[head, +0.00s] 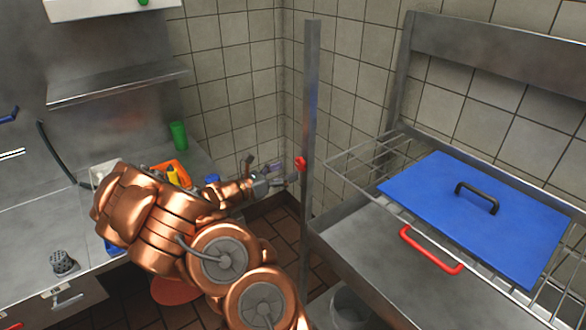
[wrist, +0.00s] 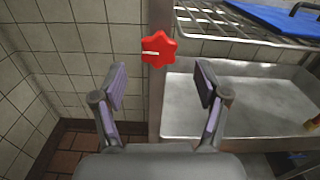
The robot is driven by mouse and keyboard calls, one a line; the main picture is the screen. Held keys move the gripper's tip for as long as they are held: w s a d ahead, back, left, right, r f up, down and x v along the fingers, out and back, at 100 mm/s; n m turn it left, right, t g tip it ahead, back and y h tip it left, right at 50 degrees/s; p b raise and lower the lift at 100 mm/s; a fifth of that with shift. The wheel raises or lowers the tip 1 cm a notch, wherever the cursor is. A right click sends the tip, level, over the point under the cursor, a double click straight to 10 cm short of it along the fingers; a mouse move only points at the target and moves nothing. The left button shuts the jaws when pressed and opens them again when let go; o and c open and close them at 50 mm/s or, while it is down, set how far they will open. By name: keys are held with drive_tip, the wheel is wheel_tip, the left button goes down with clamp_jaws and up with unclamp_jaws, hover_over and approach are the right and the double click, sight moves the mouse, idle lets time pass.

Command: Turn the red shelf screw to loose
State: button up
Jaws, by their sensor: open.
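The red shelf screw (wrist: 158,49) is a star-shaped knob with a pale line on its face, mounted on a metal post. In the wrist view it sits ahead of my gripper (wrist: 160,88), above and between the two fingertips. The fingers are spread apart with nothing between them. In the head view the red screw (head: 300,164) is on the upright post (head: 310,110), just right of my gripper (head: 272,172). From these views I cannot tell the exact gap between them.
A wire shelf (head: 362,158) holds a blue board (head: 450,215) with a black handle, right of the post. A red handle (head: 430,251) is at its front. A steel counter (head: 375,255) lies below. At left are a green cup (head: 178,135) and an orange container (head: 172,170).

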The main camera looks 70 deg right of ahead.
drive_tip(key=v, duration=0.7)
drive_tip(key=shift+a, duration=0.1)
